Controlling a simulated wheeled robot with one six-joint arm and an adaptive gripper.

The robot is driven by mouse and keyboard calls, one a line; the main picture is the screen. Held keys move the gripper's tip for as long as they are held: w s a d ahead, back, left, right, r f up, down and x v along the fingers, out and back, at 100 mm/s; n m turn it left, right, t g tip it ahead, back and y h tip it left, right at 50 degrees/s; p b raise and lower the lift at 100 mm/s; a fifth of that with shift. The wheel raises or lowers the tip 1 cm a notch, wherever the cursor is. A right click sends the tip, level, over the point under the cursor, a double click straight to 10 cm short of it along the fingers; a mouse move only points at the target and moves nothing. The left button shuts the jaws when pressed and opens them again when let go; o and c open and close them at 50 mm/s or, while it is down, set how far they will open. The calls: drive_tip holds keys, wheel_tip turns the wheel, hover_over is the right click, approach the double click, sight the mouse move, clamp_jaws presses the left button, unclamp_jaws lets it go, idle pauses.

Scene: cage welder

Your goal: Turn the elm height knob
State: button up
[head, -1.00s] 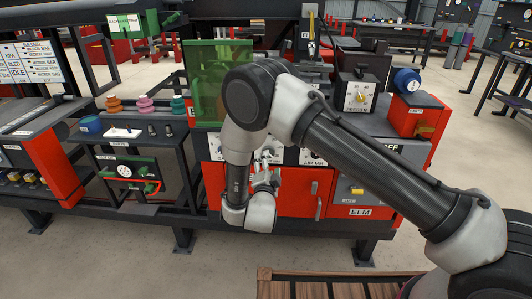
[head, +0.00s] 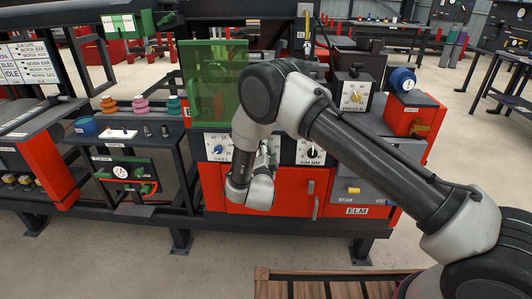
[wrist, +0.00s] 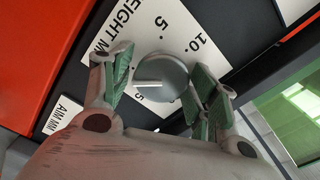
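The height knob (wrist: 163,78) is a round grey knob with a lighter raised bar, on a white dial plate (wrist: 175,32) reading "EIGHT MM", with 5 and 10 marked. My gripper (wrist: 163,75) is open, with its green-padded fingers on either side of the knob. A small gap shows at the left finger. The right finger overlaps the knob's edge, and I cannot tell whether it touches. In the head view my gripper (head: 268,152) is in front of the red ELM cabinet (head: 292,188) and hides the height knob.
A blue gas knob (head: 218,149) is left of my gripper and a black "AIM MM" knob (head: 312,153) is right of it. A green transparent screen (head: 214,80) stands above. A box with a yellow knob (head: 355,96) is at the upper right.

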drive_tip(key=c, duration=0.7)
